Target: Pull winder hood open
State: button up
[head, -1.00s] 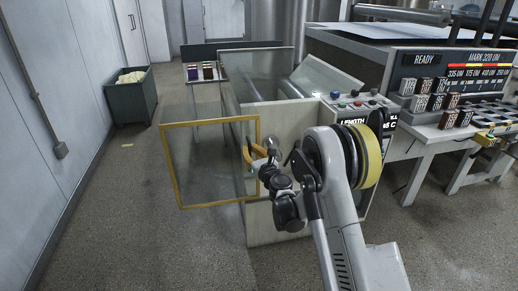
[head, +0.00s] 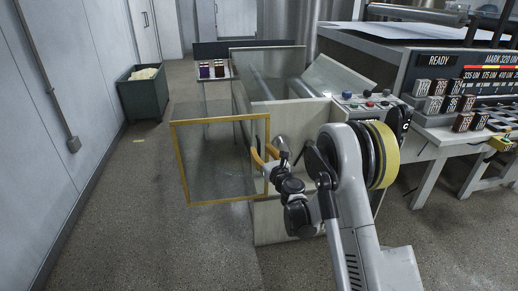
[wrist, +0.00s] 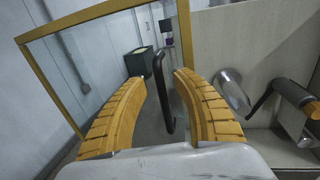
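The winder hood (head: 180,165) is a clear panel in a yellow frame, standing out from the left side of the pale winder cabinet (head: 285,220) in the head view. Its yellow frame (wrist: 186,35) fills much of the wrist view. A dark upright bar handle (wrist: 158,75) shows in front of the panel. My gripper (wrist: 160,76) has its yellow fingers spread, one on each side of the handle, with visible gaps. In the head view, my gripper (head: 262,156) is at the hood's right edge, and the handle cannot be made out there.
A control panel (head: 366,101) tops the cabinet. A metal roller end (wrist: 232,88) and a dark crank (wrist: 262,98) lie right of my gripper. A green bin (head: 143,96) stands by the left wall. The floor (head: 130,230) left of the hood is clear.

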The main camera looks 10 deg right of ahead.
jog(key=v, duration=1)
jog(key=shift+r, duration=0.1)
jog(key=s+a+r+n+g+y, duration=0.1)
jog(key=s+a+r+n+g, duration=0.2)
jog(key=s+r+n, duration=0.45)
jog(key=s+a+r+n+g+y, duration=0.1)
jog(key=s+a+r+n+g, duration=0.25)
jog(key=n, duration=0.75)
jog(key=s+d+f+n+g+h, duration=0.1)
jog(key=s+d+n+h, duration=0.1)
jog(key=s+n, duration=0.3)
jog(key=s+d+f+n+g+h, duration=0.1)
jog(key=s+d+n, duration=0.3)
jog(key=s, duration=0.8)
jog(key=s+d+f+n+g+h, duration=0.1)
jog(key=s+d+n+g+h, duration=0.1)
jog(key=s+n, duration=0.4)
jog(key=s+d+h, duration=0.1)
jog(key=s+d, duration=0.1)
jog(key=s, duration=0.1)
jog(key=shift+f, duration=0.4)
jog(key=shift+a, duration=0.1)
